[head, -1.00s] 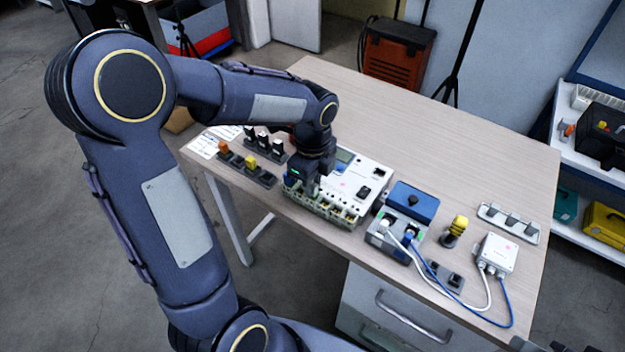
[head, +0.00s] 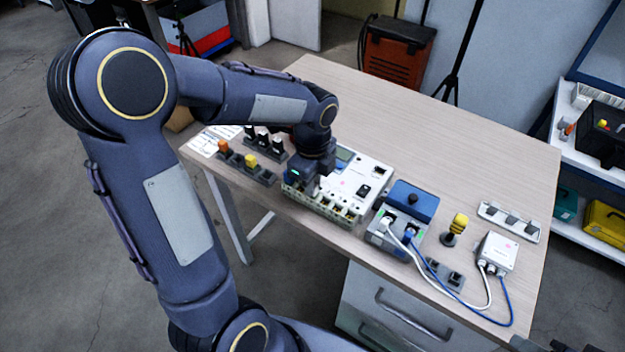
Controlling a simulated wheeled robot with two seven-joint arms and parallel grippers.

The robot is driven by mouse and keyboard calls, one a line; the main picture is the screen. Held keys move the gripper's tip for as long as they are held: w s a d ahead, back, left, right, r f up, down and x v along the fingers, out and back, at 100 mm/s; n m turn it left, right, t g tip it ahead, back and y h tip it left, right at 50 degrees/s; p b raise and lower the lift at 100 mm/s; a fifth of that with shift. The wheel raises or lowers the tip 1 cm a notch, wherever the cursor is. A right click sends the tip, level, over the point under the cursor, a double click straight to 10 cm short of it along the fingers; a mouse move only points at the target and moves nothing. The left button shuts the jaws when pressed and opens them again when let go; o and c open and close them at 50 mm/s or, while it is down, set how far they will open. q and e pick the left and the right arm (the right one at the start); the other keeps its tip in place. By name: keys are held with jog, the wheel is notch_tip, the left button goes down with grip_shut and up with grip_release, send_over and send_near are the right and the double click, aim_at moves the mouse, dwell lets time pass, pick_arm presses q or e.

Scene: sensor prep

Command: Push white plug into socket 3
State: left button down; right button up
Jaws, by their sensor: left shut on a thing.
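The white controller box (head: 372,172) lies on the table with a row of sockets (head: 325,208) along its front edge. My left gripper (head: 312,188) is low over the left part of this row, pointing down. It is shut on the white plug (head: 323,184), of which only a little shows beside the fingers. I cannot tell whether the plug touches a socket or which socket is under it; the gripper hides that spot. Socket numbers are too small to read. My right gripper is not in view.
Racks with orange, yellow and white-topped pieces (head: 250,161) stand left of the box. Right of it are a grey-blue unit (head: 385,239) with white and blue cables, a yellow-topped piece (head: 459,224) and a white junction box (head: 497,252). The table's back (head: 420,130) is clear.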

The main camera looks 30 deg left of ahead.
pick_arm(q)
jog(key=c, duration=1.1)
grip_release()
jog(key=shift+c, duration=0.2)
jog(key=shift+r, duration=0.1)
jog(key=shift+r+p, duration=3.2)
jog(key=shift+r, duration=0.25)
